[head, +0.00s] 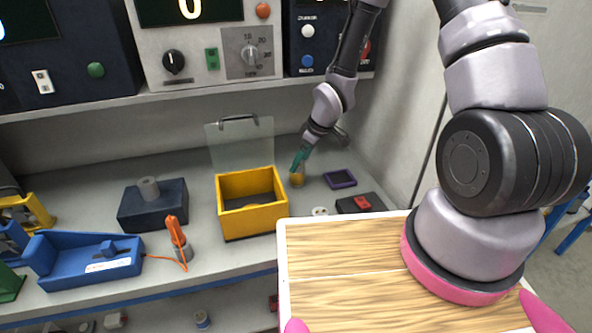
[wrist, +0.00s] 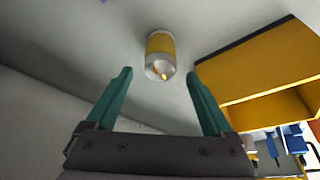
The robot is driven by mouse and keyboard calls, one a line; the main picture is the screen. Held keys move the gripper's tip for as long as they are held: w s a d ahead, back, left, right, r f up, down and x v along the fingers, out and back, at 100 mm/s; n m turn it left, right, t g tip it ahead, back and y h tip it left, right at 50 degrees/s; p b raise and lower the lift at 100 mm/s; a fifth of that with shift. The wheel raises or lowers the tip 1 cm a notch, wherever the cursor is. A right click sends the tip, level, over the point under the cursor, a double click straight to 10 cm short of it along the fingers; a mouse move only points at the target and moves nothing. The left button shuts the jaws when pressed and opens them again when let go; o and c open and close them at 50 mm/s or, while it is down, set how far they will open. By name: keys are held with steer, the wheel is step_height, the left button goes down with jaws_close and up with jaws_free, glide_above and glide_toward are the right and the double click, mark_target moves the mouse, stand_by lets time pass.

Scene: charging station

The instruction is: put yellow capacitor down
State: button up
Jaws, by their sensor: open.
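The yellow capacitor (wrist: 160,54) is a small cylinder with a yellow band and pale metal ends. In the wrist view it is on the grey bench, beyond and between my open fingertips, apart from both. In the head view the capacitor (head: 297,179) shows small and yellow beside my gripper (head: 300,160), right of the yellow box. My gripper (wrist: 158,85) has two green fingers, spread and empty. In the head view the fingers partly overlap the area by the capacitor.
An open yellow box (head: 252,222) with a raised clear lid (head: 240,145) stands left of the capacitor. A purple tray (head: 340,179) and a black block with a red part (head: 362,203) are to the right. The instrument shelf (head: 200,93) overhangs the bench.

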steer(key=v, duration=0.5)
steer(key=shift+r, duration=0.1)
steer(key=d+r+m+t+h, duration=0.1)
steer(key=d+r+m, duration=0.1)
steer(key=d+r, duration=0.35)
steer(key=s+d+r+m+t+h, duration=0.1)
steer(key=d+r+m, duration=0.15)
steer(key=r, duration=0.55)
steer(key=d+r+m+h, duration=0.1)
steer(key=d+r+m, duration=0.2)
steer(key=r, duration=0.4)
steer(key=s+d+r+m+t+y, duration=0.1)
steer(key=s+d+r+m, duration=0.3)
steer(key=s+r, duration=1.2)
steer(key=r+m+t, duration=0.1)
steer(key=m, duration=0.3)
steer(key=shift+s+t, duration=0.4)
steer(key=shift+d, duration=0.1)
